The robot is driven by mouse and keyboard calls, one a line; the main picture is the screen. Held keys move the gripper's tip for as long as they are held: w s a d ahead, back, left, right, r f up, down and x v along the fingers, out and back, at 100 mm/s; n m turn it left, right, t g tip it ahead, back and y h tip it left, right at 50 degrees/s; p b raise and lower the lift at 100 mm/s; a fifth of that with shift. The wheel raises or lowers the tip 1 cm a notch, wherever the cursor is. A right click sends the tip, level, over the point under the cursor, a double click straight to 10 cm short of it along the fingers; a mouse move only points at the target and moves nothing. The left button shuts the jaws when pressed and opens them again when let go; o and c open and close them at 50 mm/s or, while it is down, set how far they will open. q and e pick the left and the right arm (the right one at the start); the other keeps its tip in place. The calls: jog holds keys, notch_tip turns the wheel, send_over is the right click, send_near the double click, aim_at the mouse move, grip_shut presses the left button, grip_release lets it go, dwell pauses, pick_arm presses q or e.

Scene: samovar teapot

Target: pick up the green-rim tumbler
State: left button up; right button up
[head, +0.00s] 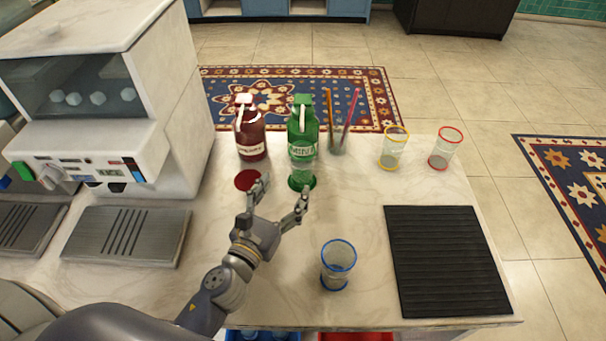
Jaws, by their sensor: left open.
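The green-rim tumbler (302,169) is clear and stands upright in front of the green bottle (303,122), at a green disc (301,184) on the counter. Its rim is hard to make out against the bottle. My left gripper (284,193) is open and empty, its fingers pointing away from me. Its right fingertip overlaps the near edge of the green disc in the picture; I cannot tell whether it touches. Its left fingertip is left of the tumbler, near a dark red disc (248,180). My right gripper is not in view.
A red bottle (250,135) and a clear cup with straws (338,138) stand behind. Yellow-rim (393,150), red-rim (445,151) and blue-rim (338,267) tumblers stand right. A black ribbed mat (446,262) lies front right. A white machine (105,110) fills the left.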

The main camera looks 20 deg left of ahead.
aim_at(297, 171)
pick_arm(q)
jog(key=shift+w+f+b, duration=0.1)
jog(key=shift+f+b, duration=0.3)
jog(key=shift+f, duration=0.55)
jog(key=shift+w, duration=0.3)
jog(key=w, duration=0.1)
jog(key=w+p, duration=0.1)
jog(key=w, duration=0.2)
jog(key=shift+w+d, duration=0.25)
jog(key=shift+d, duration=0.05)
jog(key=shift+w+d+r+p, duration=0.15)
jog(key=shift+w+p, duration=0.3)
jog(key=shift+w, duration=1)
jog(key=shift+w+d+r+p, duration=0.1)
jog(key=shift+w+p, duration=0.3)
jog(key=shift+w, duration=1)
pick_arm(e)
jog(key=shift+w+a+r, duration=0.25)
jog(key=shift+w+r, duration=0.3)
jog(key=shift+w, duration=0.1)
pick_arm(q)
jog(key=shift+c, duration=0.6)
jog(key=c, duration=1.1)
jog(key=shift+r, duration=0.1)
jog(key=shift+c, duration=0.2)
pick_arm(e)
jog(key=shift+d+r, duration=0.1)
